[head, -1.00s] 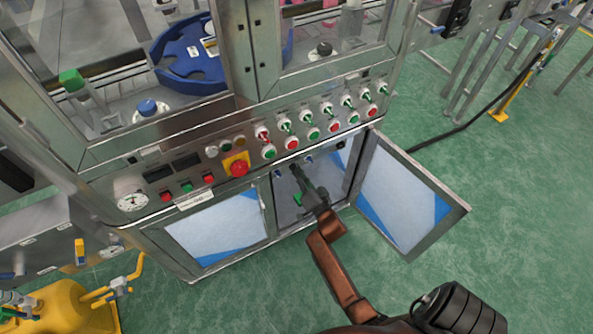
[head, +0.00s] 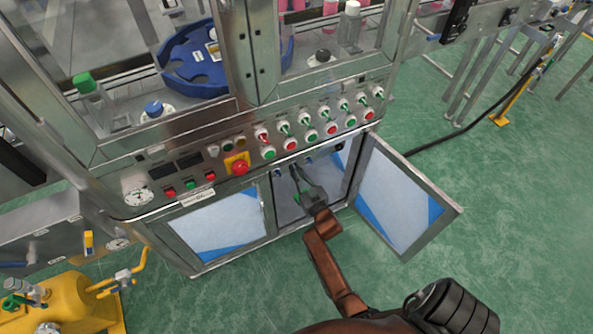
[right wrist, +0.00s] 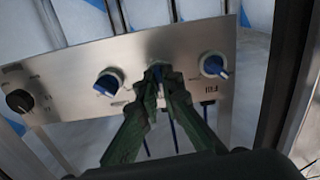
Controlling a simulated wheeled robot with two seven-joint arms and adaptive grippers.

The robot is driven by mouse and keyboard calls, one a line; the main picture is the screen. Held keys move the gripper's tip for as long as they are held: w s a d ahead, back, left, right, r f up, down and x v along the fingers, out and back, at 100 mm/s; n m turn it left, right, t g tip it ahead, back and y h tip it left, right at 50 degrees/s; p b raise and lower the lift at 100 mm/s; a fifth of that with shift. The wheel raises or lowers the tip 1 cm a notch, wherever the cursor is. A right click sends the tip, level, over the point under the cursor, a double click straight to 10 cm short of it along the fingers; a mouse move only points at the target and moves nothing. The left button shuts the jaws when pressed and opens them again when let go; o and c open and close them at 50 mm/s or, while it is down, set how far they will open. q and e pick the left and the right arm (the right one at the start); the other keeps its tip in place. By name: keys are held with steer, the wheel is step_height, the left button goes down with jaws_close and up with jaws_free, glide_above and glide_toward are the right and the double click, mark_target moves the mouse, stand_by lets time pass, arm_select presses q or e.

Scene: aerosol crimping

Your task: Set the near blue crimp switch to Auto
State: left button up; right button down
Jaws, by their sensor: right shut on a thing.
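Inside the open cabinet, a steel panel carries a row of switches. In the right wrist view my right gripper (right wrist: 160,80) has its green fingers closed around the middle blue switch (right wrist: 158,68), which is mostly hidden between the fingertips. One blue switch (right wrist: 108,83) sits to its left and another blue switch (right wrist: 214,66) to its right, with lettering below that seems to read "Fill". In the head view my right gripper (head: 296,174) reaches into the cabinet. I cannot read the held switch's label or setting. My left gripper is not in view.
A black knob (right wrist: 19,101) is at the panel's left end. The cabinet's open door (head: 405,197) swings out on the right. Red and green buttons and an emergency stop (head: 240,167) line the machine's front above.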

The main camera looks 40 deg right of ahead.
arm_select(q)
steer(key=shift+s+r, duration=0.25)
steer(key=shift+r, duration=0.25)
arm_select(e)
steer(key=n, duration=0.8)
steer(key=shift+s+f, duration=0.1)
steer(key=shift+f, duration=0.15)
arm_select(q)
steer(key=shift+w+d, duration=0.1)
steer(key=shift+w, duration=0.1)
arm_select(e)
steer(key=c, duration=2.3)
jaws_free()
steer(key=shift+c, duration=0.2)
steer(key=shift+o, duration=1.2)
steer(key=shift+r, duration=0.1)
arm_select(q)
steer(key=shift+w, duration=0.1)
